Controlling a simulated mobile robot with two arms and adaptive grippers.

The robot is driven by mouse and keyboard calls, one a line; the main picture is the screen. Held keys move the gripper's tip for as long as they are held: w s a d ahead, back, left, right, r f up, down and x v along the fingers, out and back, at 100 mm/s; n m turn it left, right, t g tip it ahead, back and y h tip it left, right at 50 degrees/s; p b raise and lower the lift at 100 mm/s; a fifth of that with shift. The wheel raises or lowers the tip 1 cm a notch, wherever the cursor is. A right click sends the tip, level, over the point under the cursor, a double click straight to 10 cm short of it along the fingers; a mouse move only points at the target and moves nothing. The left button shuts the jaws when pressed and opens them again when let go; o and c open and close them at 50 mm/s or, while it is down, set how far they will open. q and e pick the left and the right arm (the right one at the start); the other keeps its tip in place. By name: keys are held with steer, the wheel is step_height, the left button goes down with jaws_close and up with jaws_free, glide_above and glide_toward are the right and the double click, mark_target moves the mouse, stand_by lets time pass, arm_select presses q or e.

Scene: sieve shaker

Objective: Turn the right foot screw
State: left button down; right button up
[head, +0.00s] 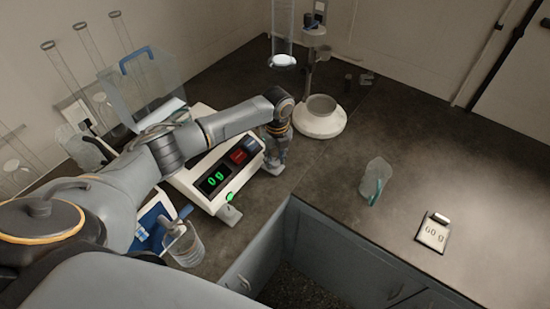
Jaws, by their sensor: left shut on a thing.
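A white balance (188,184) with a green "0 g" display and a red button sits on the dark bench. A grey foot (230,215) juts out at its front left corner, beside a glowing green spot (229,197). My left gripper (275,162) points down at the balance's front right corner, shut on the right foot screw. The screw itself is mostly hidden by the fingers; a grey foot plate (273,170) shows just below them. My right gripper is out of view.
A stand with a round white base (320,119) is behind my left gripper. The bench's front edge is close; the right side has free room.

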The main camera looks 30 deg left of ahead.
mark_target(277, 161)
arm_select(q)
steer(key=shift+d, duration=0.1)
stand_by(0.4)
steer(key=c, duration=1.3)
jaws_free()
steer(key=shift+o, duration=0.2)
steer(key=shift+r, duration=0.1)
step_height(277, 161, up, 12)
steer(key=shift+w, duration=0.15)
steer(key=shift+d+f, duration=0.1)
steer(key=shift+f, duration=0.1)
